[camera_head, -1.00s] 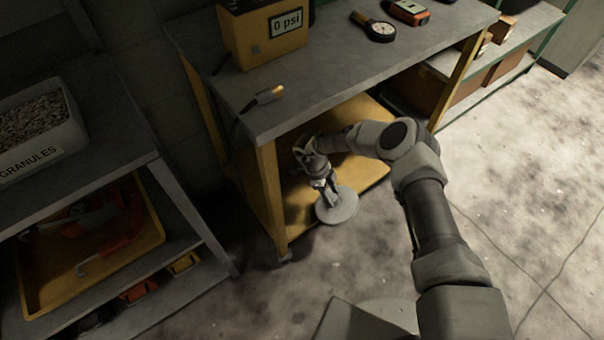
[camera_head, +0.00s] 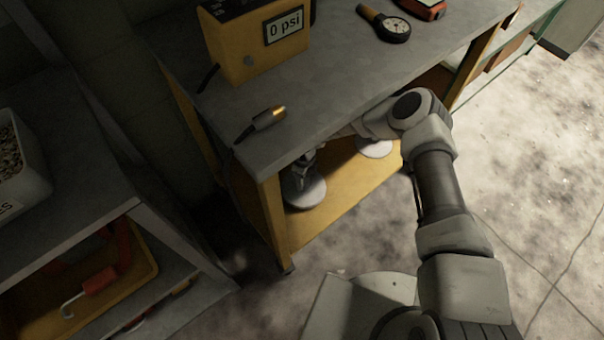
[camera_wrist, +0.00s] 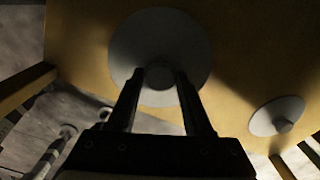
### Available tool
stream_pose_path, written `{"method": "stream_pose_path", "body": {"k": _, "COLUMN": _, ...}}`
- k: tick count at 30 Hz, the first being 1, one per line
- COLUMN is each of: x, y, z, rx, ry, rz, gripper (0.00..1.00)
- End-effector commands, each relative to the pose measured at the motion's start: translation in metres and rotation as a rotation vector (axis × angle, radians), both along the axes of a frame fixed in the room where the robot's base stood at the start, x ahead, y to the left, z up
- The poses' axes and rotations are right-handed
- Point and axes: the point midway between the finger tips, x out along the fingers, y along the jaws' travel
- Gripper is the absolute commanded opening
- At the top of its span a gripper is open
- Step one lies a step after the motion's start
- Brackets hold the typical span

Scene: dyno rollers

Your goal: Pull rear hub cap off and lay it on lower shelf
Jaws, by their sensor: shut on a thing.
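A round grey hub cap (camera_head: 308,195) with a central knob is in my gripper (camera_head: 300,168), just over the yellow lower shelf (camera_head: 335,208) near its left end. In the wrist view, my gripper (camera_wrist: 158,78) is shut on the knob of this hub cap (camera_wrist: 155,32), with the disc flat against or close above the shelf (camera_wrist: 235,45). I cannot tell whether they touch. A second grey disc with a knob (camera_head: 374,149) lies on the same shelf, farther right and back; it also shows in the wrist view (camera_wrist: 272,116).
The grey bench top (camera_head: 330,88) overhangs the shelf and my forearm reaches in under it. A yellow leg (camera_head: 275,225) stands at the near left corner. A pen-like tool (camera_head: 268,119), the 0 psi box (camera_head: 245,45) and a gauge (camera_head: 394,28) lie on top.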

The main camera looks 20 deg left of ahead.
Motion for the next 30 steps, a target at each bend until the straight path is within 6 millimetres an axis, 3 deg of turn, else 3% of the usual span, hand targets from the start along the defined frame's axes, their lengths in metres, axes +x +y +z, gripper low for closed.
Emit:
{"method": "stream_pose_path", "body": {"k": 18, "x": 0.000, "y": 0.000, "z": -0.050, "rx": 0.000, "ry": -0.001, "rz": 0.002, "gripper": 0.00}}
{"method": "stream_pose_path", "body": {"k": 29, "x": 0.000, "y": 0.000, "z": -0.053, "rx": 0.000, "ry": -0.001, "rz": 0.001, "gripper": 0.00}}
{"method": "stream_pose_path", "body": {"k": 30, "x": 0.000, "y": 0.000, "z": -0.053, "rx": 0.000, "ry": -0.001, "rz": 0.001, "gripper": 0.56}}
